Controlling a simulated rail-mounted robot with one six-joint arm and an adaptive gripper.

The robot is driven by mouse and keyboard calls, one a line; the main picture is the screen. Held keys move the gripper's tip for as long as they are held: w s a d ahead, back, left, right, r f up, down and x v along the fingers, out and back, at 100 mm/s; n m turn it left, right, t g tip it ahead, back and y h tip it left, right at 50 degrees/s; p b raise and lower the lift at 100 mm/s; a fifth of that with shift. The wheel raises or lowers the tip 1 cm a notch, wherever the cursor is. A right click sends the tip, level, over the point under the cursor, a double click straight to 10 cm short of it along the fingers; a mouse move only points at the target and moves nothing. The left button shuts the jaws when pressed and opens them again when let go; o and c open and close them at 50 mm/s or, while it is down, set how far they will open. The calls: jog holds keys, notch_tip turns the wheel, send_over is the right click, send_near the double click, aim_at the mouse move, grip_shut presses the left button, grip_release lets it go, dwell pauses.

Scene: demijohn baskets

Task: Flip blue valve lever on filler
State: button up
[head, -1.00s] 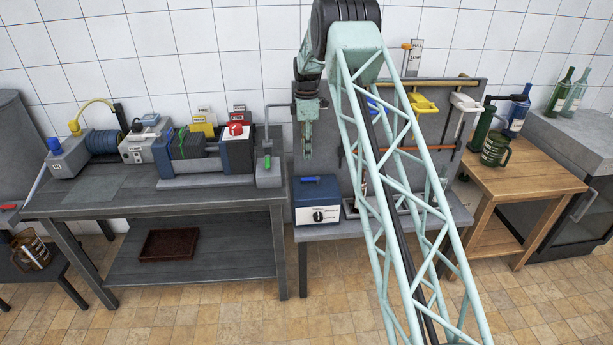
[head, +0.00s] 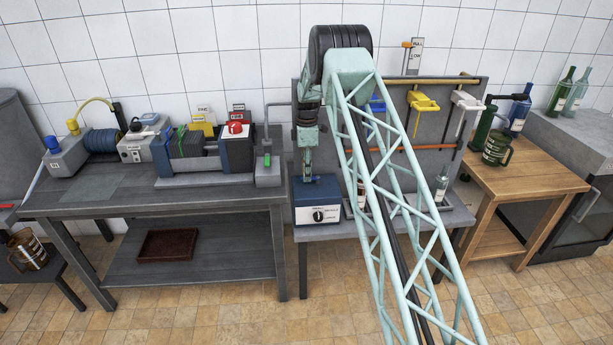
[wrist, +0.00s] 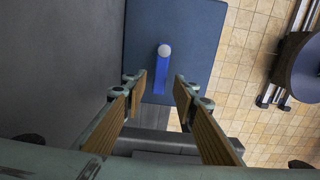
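In the wrist view a blue lever (wrist: 161,77) with a pale round knob stands out over the blue top of a box (wrist: 200,35). In the head view this blue box (head: 317,194), with a dial on its pale front, sits at the left end of the filler's bench. My gripper (head: 306,176) hangs down just over the box and hides the lever there. In the wrist view my gripper (wrist: 159,84) is open, with the lever between and just beyond its fingertips. I cannot tell whether they touch. Another blue part (head: 377,104) shows on the filler's grey back panel (head: 443,125), partly behind my arm.
Yellow (head: 423,102) and white (head: 467,101) fittings hang on the back panel, right of my arm. A bottle (head: 440,188) stands below. A dark workbench (head: 180,206) with several machines is at left; a wooden table (head: 525,180) is at right.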

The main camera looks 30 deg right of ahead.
jog(key=shift+f, duration=0.4)
grip_shut()
